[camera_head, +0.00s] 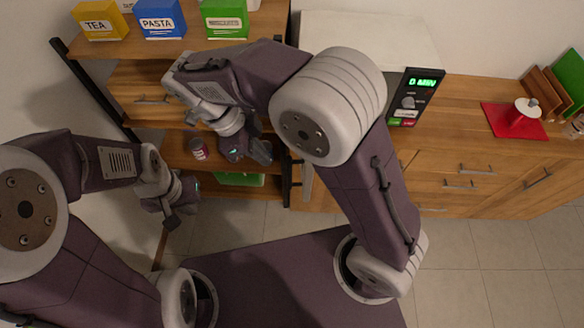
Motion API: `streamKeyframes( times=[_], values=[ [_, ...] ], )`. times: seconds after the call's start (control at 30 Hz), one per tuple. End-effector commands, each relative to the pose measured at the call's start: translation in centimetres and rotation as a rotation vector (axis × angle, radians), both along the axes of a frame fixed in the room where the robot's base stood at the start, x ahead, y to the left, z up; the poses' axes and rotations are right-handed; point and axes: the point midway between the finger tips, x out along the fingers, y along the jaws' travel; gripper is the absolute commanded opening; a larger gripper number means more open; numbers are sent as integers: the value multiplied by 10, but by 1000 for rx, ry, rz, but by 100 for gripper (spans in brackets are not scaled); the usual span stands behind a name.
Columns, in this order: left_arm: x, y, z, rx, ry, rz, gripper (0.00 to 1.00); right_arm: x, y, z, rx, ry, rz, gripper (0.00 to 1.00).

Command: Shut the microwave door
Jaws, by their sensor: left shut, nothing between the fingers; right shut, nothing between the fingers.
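The white microwave (425,35) stands on the wooden counter against the back wall. Its black control panel (411,96) shows a green "0 MIN" display. My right arm covers most of its front, so I cannot tell the door's angle. A narrow pale upright piece (306,180) shows left of my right arm; I cannot tell whether it is part of the door. My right gripper (261,153) is shut and empty, left of the microwave in front of the shelves. My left gripper (171,222) is shut and empty, lower left, well away from the microwave.
An open wooden shelf at left holds a yellow TEA box (99,22), a blue PASTA box (159,20), a green box (224,20) and a small jar (198,149). A red board (514,121) lies on the right counter. The tiled floor at lower right is clear.

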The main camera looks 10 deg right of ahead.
Motion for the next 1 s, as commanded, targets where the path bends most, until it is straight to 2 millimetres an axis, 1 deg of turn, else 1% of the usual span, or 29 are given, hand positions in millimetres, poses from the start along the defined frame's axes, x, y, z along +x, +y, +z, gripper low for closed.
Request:
streamKeyframes(
  times=[0.07,0.17,0.5,0.57,0.6,0.63,0.8,1.0],
  values=[
    [0,0,0,0,0,0,0,0,-2,-4,0,1,1,0],
    [0,0,-1,0,0,0,0,-2,-7,-16,-2,4,0,0],
    [0,0,1,0,0,0,0,-7,-35,-84,-2,5,0,0],
    [0,0,1,0,0,0,0,-8,-39,-95,-2,6,0,0],
    [0,0,6,0,0,0,0,-9,-47,-91,0,2,-2,0],
    [0,0,7,0,0,0,0,-10,-53,-90,0,1,-2,0],
    [0,0,11,0,0,0,0,-13,-72,-91,1,2,0,0],
    [0,0,12,0,0,0,0,-13,-77,-93,3,1,3,0]
  ],
)
